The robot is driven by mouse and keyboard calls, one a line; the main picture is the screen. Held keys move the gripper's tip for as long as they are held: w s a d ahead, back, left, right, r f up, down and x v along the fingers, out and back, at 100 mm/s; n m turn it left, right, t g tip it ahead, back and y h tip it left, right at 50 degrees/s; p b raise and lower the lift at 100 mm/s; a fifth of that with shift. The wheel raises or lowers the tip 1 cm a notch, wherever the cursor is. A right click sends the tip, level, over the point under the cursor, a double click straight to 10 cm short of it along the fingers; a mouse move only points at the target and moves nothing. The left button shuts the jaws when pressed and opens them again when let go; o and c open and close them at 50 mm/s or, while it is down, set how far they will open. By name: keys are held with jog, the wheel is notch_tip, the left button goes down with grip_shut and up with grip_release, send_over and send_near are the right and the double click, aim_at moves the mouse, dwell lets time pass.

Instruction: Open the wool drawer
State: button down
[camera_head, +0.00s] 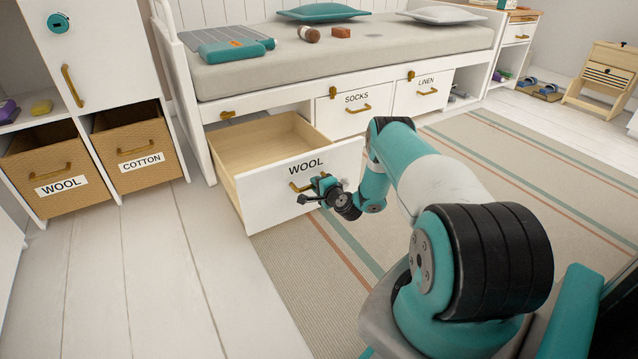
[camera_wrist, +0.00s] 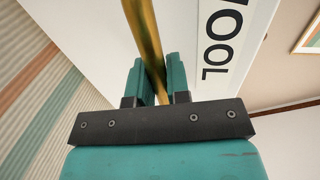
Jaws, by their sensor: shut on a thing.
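The wool drawer (camera_head: 286,194) under the bed is pulled well out, with its white front over the floor and rug. Its pale wooden inside (camera_head: 262,147) looks empty where I can see it. The label WOOL is on the front, and the label also shows in the wrist view (camera_wrist: 219,40). My gripper (camera_head: 318,190) is at the drawer front, shut on the brass handle (camera_head: 300,186). In the wrist view the two teal fingers (camera_wrist: 157,82) are on either side of the brass handle bar (camera_wrist: 143,35). My gripper hides part of the handle in the head view.
The socks drawer (camera_head: 343,115) and linen drawer (camera_head: 411,97) beside it are shut. Two wicker baskets, wool (camera_head: 45,182) and cotton (camera_head: 150,176), stand in the cabinet at left. The striped rug (camera_head: 480,160) and the floorboards (camera_head: 200,290) in front are clear.

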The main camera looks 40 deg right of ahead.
jog(key=shift+s+d, duration=0.15)
jog(key=shift+d, duration=0.05)
jog(key=c, duration=1.1)
grip_release()
jog(key=shift+a, duration=0.15)
jog(key=p+v, duration=1.5)
jog(key=v, duration=0.2)
jog(key=shift+p, duration=0.3)
jog(key=shift+s+a, duration=0.1)
